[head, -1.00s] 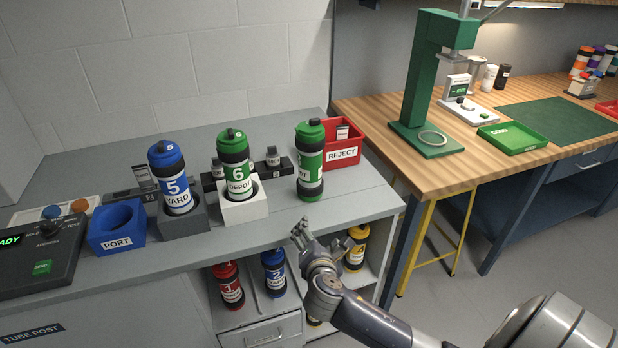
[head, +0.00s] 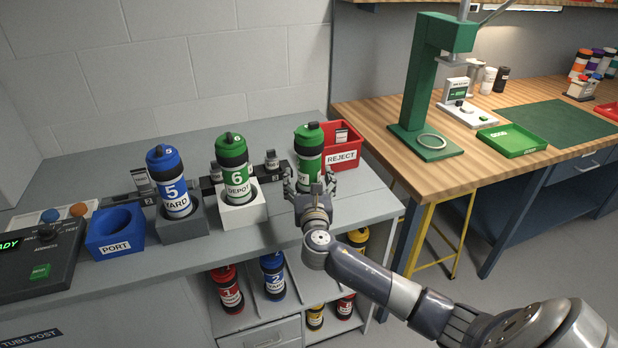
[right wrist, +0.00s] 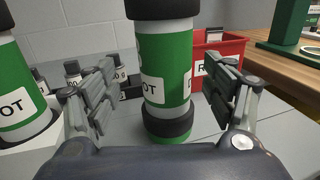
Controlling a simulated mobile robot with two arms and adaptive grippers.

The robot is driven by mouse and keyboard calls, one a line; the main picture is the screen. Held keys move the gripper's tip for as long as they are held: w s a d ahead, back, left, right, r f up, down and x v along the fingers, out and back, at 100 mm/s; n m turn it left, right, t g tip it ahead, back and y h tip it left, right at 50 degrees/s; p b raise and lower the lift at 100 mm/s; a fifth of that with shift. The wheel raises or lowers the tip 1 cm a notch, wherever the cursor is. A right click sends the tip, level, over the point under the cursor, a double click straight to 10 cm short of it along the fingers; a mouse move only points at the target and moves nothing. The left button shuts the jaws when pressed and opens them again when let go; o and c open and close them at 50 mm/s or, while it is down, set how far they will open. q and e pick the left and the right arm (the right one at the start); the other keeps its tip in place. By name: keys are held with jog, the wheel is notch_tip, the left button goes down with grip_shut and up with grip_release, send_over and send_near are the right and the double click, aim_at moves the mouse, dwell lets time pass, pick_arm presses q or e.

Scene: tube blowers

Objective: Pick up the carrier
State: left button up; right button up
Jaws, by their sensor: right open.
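A green carrier with black bands (head: 309,146) stands upright on the grey bench, left of the red REJECT bin. It fills the middle of the right wrist view (right wrist: 166,75). My right gripper (head: 310,176) is open, with its fingers on either side of the carrier's lower body; in the right wrist view a gap shows on both sides. The gripper hides the carrier's lower part in the head view. A green DEPOT carrier marked 6 (head: 234,165) stands in a white holder, and a blue YARD carrier marked 5 (head: 169,180) stands in a grey holder. My left gripper is not in view.
The red REJECT bin (head: 357,160) is close behind and right of the carrier. A blue PORT holder (head: 115,232) and a control box (head: 40,262) are at the left. More carriers stand on shelves below the bench. A wooden table (head: 370,105) is at the right.

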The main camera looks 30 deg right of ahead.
aim_at(310, 171)
jog(key=shift+d+p+x, duration=0.15)
jog(key=shift+p+x, duration=0.05)
jog(key=shift+x, duration=1.2)
jog(key=shift+d+p+x, duration=0.15)
jog(key=shift+x, duration=1.25)
jog(key=shift+s+r, duration=0.1)
jog(key=shift+s, duration=0.1)
jog(key=c, duration=1.5)
jog(key=shift+o, duration=0.2)
